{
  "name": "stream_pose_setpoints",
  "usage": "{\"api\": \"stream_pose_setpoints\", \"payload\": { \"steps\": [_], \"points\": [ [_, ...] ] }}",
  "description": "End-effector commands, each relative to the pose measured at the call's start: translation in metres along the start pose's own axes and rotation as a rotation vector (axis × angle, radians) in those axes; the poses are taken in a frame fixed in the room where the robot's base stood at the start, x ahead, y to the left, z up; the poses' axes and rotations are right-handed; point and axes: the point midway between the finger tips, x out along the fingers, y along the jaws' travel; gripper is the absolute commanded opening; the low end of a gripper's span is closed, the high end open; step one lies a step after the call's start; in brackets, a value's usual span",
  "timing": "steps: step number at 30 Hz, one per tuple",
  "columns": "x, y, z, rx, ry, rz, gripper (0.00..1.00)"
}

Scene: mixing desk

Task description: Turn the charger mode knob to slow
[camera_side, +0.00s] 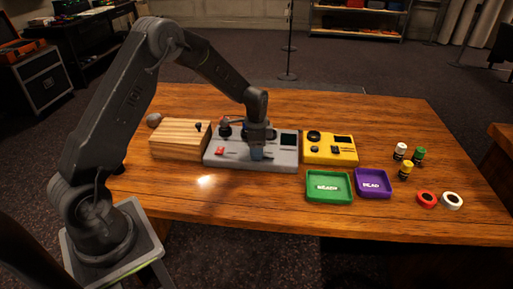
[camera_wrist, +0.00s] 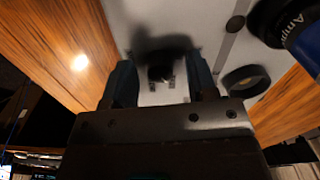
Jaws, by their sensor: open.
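My gripper (camera_side: 257,153) is over the grey panel box (camera_side: 283,162) in the side view, pointing down at its front middle. In the wrist view its two fingers (camera_wrist: 162,80) are open, on either side of a small dark knob (camera_wrist: 160,73) on the grey panel (camera_wrist: 195,15). I cannot tell whether a finger touches the knob. The knob's setting and any labels around it are not readable. In the side view the gripper hides this knob.
A yellow box (camera_side: 331,150) with a black dial stands right of the grey box, and a wooden block (camera_side: 180,142) left. Green (camera_side: 329,199) and purple (camera_side: 373,195) trays lie in front. Small bottles (camera_side: 405,168) and rings (camera_side: 427,199) are at the right. The front left tabletop is clear.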

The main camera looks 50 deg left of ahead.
Motion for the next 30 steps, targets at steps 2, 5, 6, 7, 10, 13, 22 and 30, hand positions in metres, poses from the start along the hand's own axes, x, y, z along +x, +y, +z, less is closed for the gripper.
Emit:
{"api": "stream_pose_setpoints", "payload": {
  "steps": [2,5,6,7,10,13,22,30],
  "points": [
    [0.0009,0.0,0.0,0.0,0.0,0.0,0.53],
    [0.0008,0.0,0.0,0.0,0.0,0.0,0.53],
    [0.0008,0.0001,0.0,0.0,0.0,0.0,0.53],
    [0.0007,0.0,0.0,0.0,0.0,0.0,0.53],
    [0.0006,0.0,0.0,0.0,0.0,0.0,0.43],
    [0.0005,0.0,0.0,0.0,0.0,0.0,0.34],
    [0.0004,0.0,0.0,0.0,0.0,0.0,0.05],
    [0.0002,-0.0001,-0.0001,-0.023,0.0,0.0,0.03]
  ]
}}
